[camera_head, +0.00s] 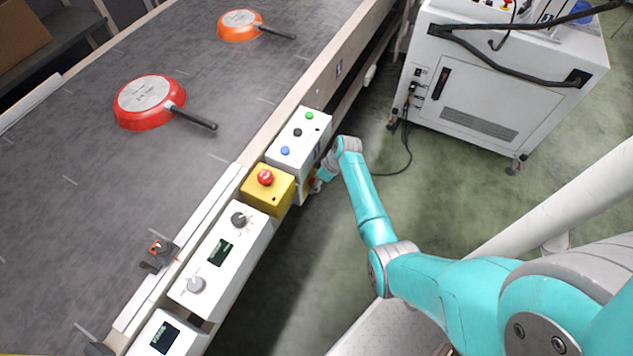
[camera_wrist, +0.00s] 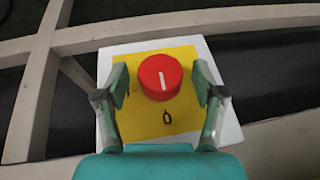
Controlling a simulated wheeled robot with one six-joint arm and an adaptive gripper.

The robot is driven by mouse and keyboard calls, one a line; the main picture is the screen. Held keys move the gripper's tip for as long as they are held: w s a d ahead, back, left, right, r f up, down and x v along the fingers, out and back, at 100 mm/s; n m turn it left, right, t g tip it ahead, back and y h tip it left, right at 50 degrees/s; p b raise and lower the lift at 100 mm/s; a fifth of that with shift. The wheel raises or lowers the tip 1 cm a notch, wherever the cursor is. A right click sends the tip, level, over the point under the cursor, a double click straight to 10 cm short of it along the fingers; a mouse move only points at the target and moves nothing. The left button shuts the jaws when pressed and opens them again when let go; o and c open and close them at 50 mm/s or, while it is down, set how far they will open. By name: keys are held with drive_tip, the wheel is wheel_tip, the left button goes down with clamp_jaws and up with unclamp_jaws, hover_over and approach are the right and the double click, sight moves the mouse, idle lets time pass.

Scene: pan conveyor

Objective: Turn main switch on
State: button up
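The main switch is a red round knob (camera_wrist: 160,77) on a yellow plate (camera_wrist: 145,122), seen in the wrist view. The knob has a white line that runs nearly up and down, tilted slightly. A "0" is printed below the knob, and another mark to its left is partly hidden by a finger. My gripper (camera_wrist: 159,90) is open, with one finger on each side of the knob. Gaps show between the fingers and the knob. In the head view my gripper (camera_head: 316,184) is low beside the control boxes, mostly hidden, and the knob cannot be made out there.
A yellow box with a red emergency button (camera_head: 265,177) and a white button box (camera_head: 303,137) sit on the conveyor's edge near my arm. A red pan (camera_head: 144,101) and an orange pan (camera_head: 238,24) lie on the belt. A white cabinet (camera_head: 492,88) stands right, with green floor between.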

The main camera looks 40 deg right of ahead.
drive_tip(key=c, duration=1)
drive_tip(key=shift+y, duration=0.3)
drive_tip(key=shift+d+f+m+g+y, duration=0.15)
drive_tip(key=shift+m+g+y, duration=0.3)
drive_tip(key=shift+y, duration=0.95)
drive_tip(key=shift+w+d+f+g+y, duration=0.15)
drive_tip(key=shift+g+y, duration=0.1)
drive_tip(key=shift+y, duration=0.45)
drive_tip(key=shift+o, duration=0.2)
drive_tip(key=shift+w+d+r, duration=0.15)
drive_tip(key=shift+d+r, duration=0.05)
drive_tip(key=shift+r, duration=0.05)
drive_tip(key=shift+m+y, duration=0.25)
drive_tip(key=shift+y, duration=0.25)
drive_tip(key=shift+c, duration=0.2)
drive_tip(key=o, duration=1)
drive_tip(key=shift+o, duration=0.7)
drive_tip(key=shift+s+a, duration=0.2)
